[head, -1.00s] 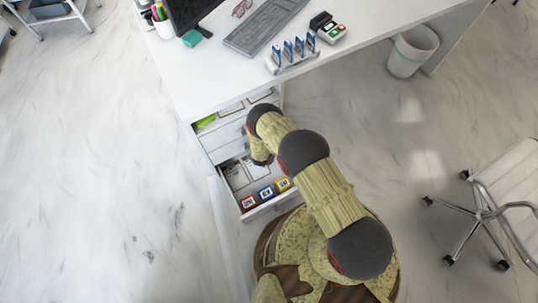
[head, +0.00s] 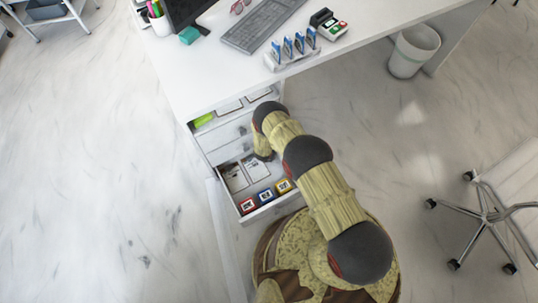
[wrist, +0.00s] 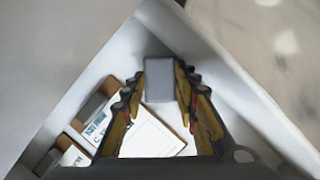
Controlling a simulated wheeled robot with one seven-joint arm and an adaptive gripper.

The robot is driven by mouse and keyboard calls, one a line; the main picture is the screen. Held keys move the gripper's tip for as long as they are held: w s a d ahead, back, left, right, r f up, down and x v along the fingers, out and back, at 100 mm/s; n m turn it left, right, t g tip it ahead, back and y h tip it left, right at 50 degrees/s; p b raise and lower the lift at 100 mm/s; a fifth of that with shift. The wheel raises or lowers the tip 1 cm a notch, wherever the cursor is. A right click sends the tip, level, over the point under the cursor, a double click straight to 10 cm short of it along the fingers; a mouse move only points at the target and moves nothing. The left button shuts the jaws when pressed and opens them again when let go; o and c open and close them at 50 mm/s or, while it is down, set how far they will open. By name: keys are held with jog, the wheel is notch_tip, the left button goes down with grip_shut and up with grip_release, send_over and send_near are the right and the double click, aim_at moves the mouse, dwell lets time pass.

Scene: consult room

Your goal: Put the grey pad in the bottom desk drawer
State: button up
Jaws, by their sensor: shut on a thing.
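In the wrist view my gripper (wrist: 161,72) is shut on the grey pad (wrist: 159,88), a small grey block between the fingertips. The pad is over the inside of an open drawer, with white walls on both sides; I cannot tell whether it touches the floor. My arm hides the gripper and pad there. The cards (wrist: 150,137) lie left of and below the pad in the wrist view.
An upper drawer (head: 222,126) is also open, with a bright green item (head: 203,119) in it. The white desk (head: 205,75) stands above, bearing a keyboard and a rack (head: 292,58). A bin (head: 413,52) and a wheeled chair (head: 490,214) stand at the right.

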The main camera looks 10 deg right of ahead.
jog(key=shift+f, duration=0.15)
jog(key=o, duration=0.7)
jog(key=shift+o, duration=0.2)
jog(key=shift+r, duration=0.2)
jog(key=p+v, duration=0.5)
jog(key=v, duration=0.7)
jog(key=shift+p, duration=0.3)
